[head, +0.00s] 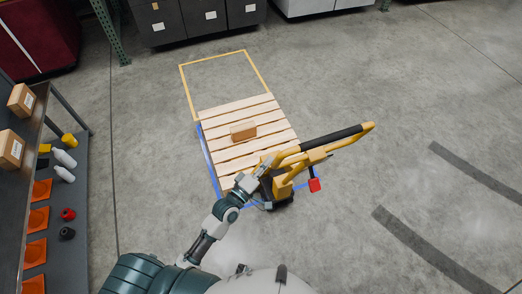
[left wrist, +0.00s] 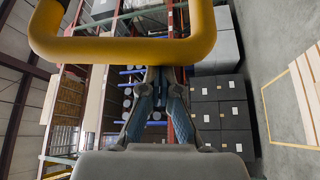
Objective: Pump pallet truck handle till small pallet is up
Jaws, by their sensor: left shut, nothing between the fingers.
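The yellow pallet truck (head: 283,188) stands at the near edge of the small wooden pallet (head: 222,157). Its yellow handle (head: 361,131) with a black grip section leans out to the right. My left gripper (head: 264,166) is at the left end of the handle, shut and empty. In the left wrist view the closed fingers (left wrist: 158,78) point at the yellow handle loop (left wrist: 120,50), which crosses in front of the fingertips; I cannot tell whether they touch. The forks are hidden by the pallet, and its height off the floor is hard to judge. My right gripper is not in view.
A small cardboard box (head: 243,131) lies on the pallet. A yellow floor outline (head: 217,57) extends behind it. Grey cabinets (head: 205,18) stand at the back. A shelf (head: 68,215) with orange, white and yellow items is on the left. Floor to the right is clear.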

